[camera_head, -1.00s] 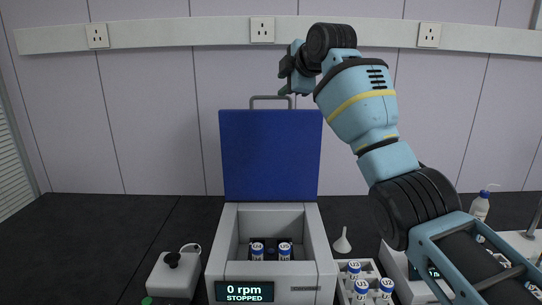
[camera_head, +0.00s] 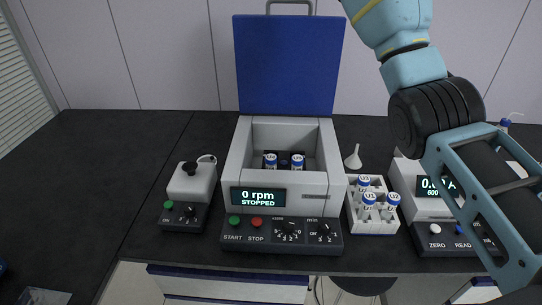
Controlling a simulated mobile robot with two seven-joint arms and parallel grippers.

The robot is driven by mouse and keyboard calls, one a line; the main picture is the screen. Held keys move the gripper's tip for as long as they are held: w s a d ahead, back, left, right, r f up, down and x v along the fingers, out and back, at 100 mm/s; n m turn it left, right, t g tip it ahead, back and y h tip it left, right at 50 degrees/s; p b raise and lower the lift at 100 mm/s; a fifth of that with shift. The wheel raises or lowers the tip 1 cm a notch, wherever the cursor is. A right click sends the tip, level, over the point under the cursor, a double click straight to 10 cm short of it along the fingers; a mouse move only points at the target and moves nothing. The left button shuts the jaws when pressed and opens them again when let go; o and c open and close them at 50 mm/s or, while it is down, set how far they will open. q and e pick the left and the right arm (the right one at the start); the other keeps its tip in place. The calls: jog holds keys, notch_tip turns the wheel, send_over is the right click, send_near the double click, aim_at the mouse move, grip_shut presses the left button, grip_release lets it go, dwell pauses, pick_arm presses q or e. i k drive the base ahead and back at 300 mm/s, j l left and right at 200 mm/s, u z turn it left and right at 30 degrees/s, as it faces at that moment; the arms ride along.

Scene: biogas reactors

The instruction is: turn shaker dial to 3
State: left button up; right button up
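A small white device (camera_head: 190,183) with a black round top piece (camera_head: 190,168) stands at the left of the bench. Its dark front panel has a green button (camera_head: 168,219) and a small black dial (camera_head: 189,211); the dial's setting is too small to read. A larger white machine (camera_head: 236,165) stands in the middle, its display (camera_head: 262,197) reading "0 rpm STOPPED". Its front panel carries two black dials, one left (camera_head: 289,227) and one right (camera_head: 323,230). I cannot tell for certain which device is the shaker. My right arm crosses the right side, its gripper out of frame. My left gripper is not visible.
The large machine's blue lid (camera_head: 288,65) stands open, with tubes (camera_head: 298,161) inside. A tube rack (camera_head: 374,226), a white funnel (camera_head: 353,158) and another device with a lit display (camera_head: 437,187) stand to the right.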

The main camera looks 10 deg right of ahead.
aim_at(189, 209)
jog(key=k, duration=1)
